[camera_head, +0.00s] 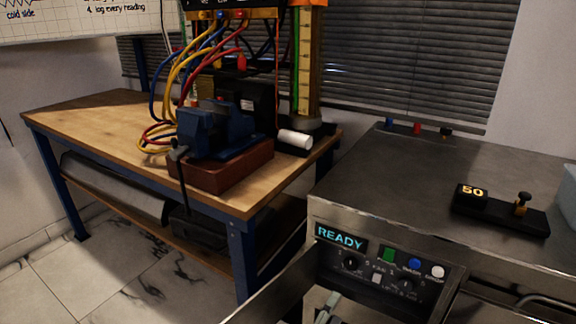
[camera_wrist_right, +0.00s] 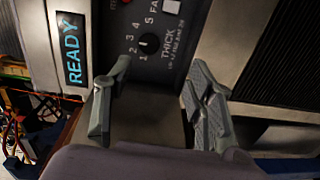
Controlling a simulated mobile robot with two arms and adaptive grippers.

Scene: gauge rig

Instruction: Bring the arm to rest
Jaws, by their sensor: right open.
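My right gripper (camera_wrist_right: 160,100) is open and empty in the right wrist view, its two grey fingers apart in front of the metal cabinet's control panel (camera_wrist_right: 165,30). In the head view only a small part of the right gripper (camera_head: 328,307) shows at the bottom edge, below the panel. The panel carries a lit READY display (camera_head: 341,238), which also shows in the wrist view (camera_wrist_right: 70,50). It has dark knobs and green, blue and white buttons. I cannot tell how far the fingers are from the panel. My left gripper is not in view.
A wooden workbench (camera_head: 85,115) with blue legs stands at the left, holding a blue vise (camera_head: 215,130) and coloured hoses. Much of that top is clear.

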